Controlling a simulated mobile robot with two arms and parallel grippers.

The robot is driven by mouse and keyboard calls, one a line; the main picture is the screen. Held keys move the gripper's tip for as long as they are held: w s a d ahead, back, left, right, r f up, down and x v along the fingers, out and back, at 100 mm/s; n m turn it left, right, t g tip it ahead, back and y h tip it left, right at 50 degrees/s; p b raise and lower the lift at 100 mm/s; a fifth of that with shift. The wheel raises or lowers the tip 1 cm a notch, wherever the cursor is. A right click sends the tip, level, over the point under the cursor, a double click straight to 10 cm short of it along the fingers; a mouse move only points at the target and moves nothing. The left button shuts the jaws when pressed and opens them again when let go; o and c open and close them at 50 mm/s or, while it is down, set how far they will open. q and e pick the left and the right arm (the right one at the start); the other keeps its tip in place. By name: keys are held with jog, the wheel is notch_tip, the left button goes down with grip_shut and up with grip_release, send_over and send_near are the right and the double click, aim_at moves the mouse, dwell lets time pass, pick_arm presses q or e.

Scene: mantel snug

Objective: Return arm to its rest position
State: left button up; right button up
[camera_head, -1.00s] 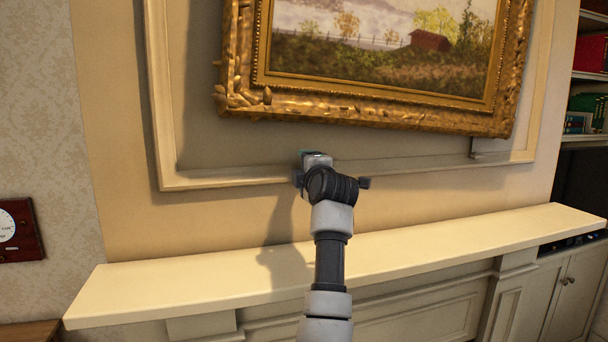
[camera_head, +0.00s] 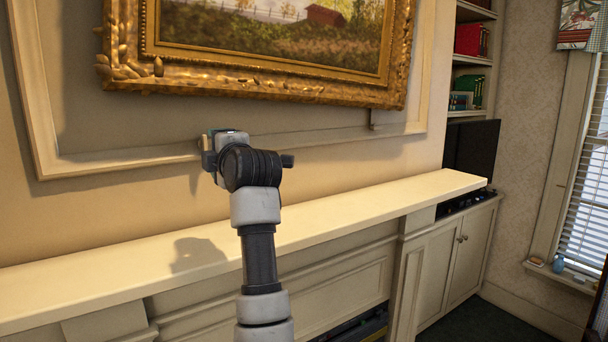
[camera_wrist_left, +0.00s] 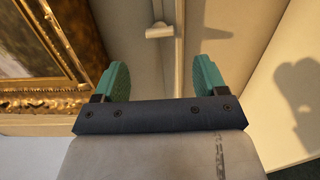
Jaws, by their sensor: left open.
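My left arm reaches up from the bottom of the head view, in front of the wall above the mantel shelf (camera_head: 340,213). Its gripper (camera_head: 207,146) is near the lower edge of the wall moulding, below the gold-framed painting (camera_head: 260,80), and its fingers are mostly hidden behind the wrist. In the left wrist view the two green fingers (camera_wrist_left: 160,82) are spread apart with nothing between them. The painting's frame (camera_wrist_left: 45,60) shows there at the left. My right gripper is not in view.
The mantel shelf spans below the arm, and its visible top is bare. To the right are a cabinet (camera_head: 455,255), a dark screen (camera_head: 472,150), bookshelves and a window (camera_head: 590,190) with small items on its sill.

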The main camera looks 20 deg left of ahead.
pick_arm(q)
jog(key=s+d+f+m+t+h, duration=0.2)
jog(key=s+d+f+m+h, duration=0.2)
jog(key=d+f+m+h, duration=0.45)
jog(key=s+d+f+m+t+h, duration=0.2)
jog(key=s+d+f+m+h, duration=0.25)
jog(key=f+m, duration=0.75)
jog(key=s+d+f+m+t+h, duration=0.1)
jog(key=s+d+f+m+h, duration=0.45)
jog(key=f+m+h, duration=0.4)
jog(key=s+a+f+g+y, duration=0.2)
jog(key=s+f+g+y, duration=0.2)
jog(key=s+f+g, duration=0.55)
jog(key=s+a+f+g+y, duration=0.2)
jog(key=s+f+g+y, duration=0.25)
jog(key=s+f, duration=0.9)
notch_tip(320, 180, down, 26)
jog(key=s+b, duration=0.2)
jog(key=b, duration=0.1)
jog(key=s+a+f+g+b, duration=0.1)
jog(key=s+a+f+b, duration=0.2)
jog(key=s+f, duration=1.3)
notch_tip(320, 180, down, 3)
jog(key=shift+s+f+g, duration=0.15)
jog(key=shift+s+g, duration=0.05)
jog(key=shift+g, duration=0.2)
